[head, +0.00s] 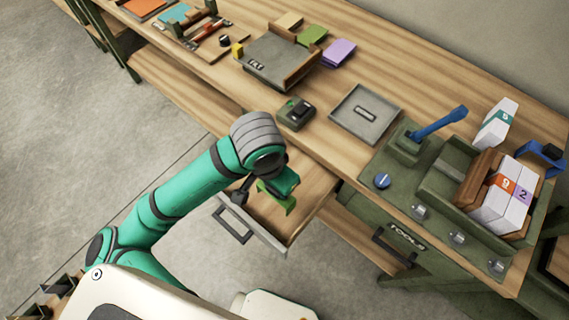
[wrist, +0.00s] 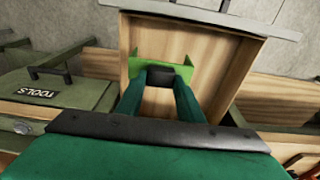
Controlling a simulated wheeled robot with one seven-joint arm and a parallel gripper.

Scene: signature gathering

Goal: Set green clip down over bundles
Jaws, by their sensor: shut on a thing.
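My gripper (head: 276,187) is shut on the bright green clip (head: 288,205), above the open drawer. In the wrist view the clip (wrist: 200,74) spans crosswise at my fingertips (wrist: 161,80), with the drawer floor behind it. White bundles with an orange band marked 9 (head: 502,184) and a purple band marked 2 (head: 522,195) stand side by side in a wooden holder at the right. Another white bundle with a teal band marked 5 (head: 494,122) stands behind them. My gripper is well to the left of the bundles.
The open wooden drawer (head: 254,229) juts out from the bench. A green fixture with a blue lever (head: 438,122) and knobs stands left of the bundles. A blue clip-like part (head: 545,155) is at the far right. A grey tray (head: 365,113) lies on the bench. A drawer marked TOOLS (head: 408,236) is below.

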